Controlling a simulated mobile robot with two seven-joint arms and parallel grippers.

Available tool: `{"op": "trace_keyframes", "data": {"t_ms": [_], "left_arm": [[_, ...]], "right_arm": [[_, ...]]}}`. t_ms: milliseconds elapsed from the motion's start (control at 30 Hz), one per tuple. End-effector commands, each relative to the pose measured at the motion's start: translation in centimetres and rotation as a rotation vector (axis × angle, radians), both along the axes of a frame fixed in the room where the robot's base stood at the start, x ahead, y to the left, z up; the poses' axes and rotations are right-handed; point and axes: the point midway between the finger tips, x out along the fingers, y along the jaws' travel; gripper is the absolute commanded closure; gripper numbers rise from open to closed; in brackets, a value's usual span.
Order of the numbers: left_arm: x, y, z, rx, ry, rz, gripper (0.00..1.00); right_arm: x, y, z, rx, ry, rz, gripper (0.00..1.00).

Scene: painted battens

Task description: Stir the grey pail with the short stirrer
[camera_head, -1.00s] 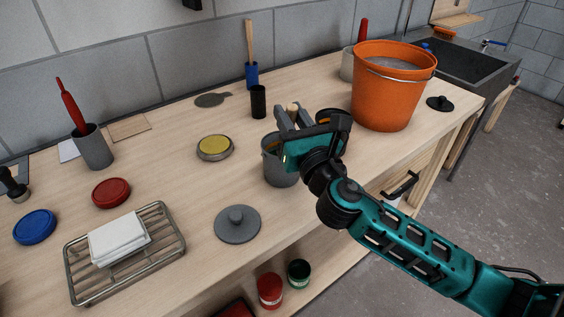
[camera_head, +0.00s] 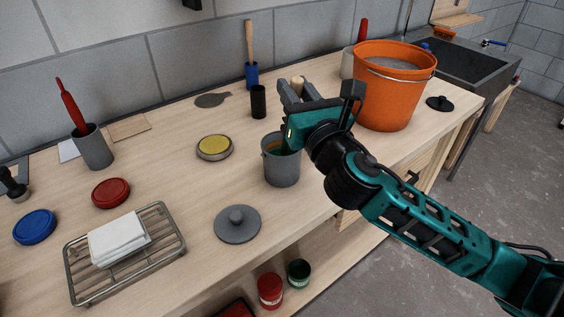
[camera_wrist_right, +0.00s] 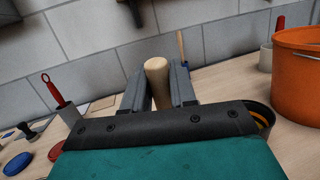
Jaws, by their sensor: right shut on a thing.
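The grey pail (camera_head: 282,171) stands upright on the bench near its front edge, its open mouth partly covered by my right gripper. My right gripper (camera_head: 297,92) is above and slightly right of the pail, shut on a pale wooden handle, which I take to be the short stirrer (camera_head: 297,82). In the right wrist view the stirrer's rounded top (camera_wrist_right: 157,72) stands between the two grey fingers (camera_wrist_right: 158,90). The stirrer's lower part is hidden, so I cannot tell whether it is inside the pail. My left gripper is not in view.
A grey lid (camera_head: 237,224) lies in front of the pail, and a yellow-topped tin (camera_head: 214,147) to its left. A black cup (camera_head: 258,101) and a blue holder (camera_head: 251,75) with a long wooden stick stand behind. A large orange bucket (camera_head: 390,95) is at right.

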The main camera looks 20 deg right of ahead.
Motion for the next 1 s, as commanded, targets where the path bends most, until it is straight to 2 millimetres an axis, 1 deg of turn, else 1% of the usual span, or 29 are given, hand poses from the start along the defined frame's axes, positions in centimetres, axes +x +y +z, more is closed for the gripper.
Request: {"op": "trace_keyframes", "data": {"t_ms": [33, 300, 500, 1000], "left_arm": [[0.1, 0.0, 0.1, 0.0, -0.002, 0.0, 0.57], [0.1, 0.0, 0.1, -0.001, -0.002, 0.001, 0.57], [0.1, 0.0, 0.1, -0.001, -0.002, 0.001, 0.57], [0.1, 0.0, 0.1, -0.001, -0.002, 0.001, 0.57]], "right_arm": [[-0.1, 0.0, 0.5, -0.001, -0.004, 0.002, 1.0], [-0.5, -0.2, 2.7, 0.0, -0.003, 0.001, 1.0], [-0.8, -0.3, 3.9, -0.001, -0.002, 0.001, 1.0], [-0.8, -0.3, 4.1, -0.001, 0.0, 0.001, 1.0]]}}
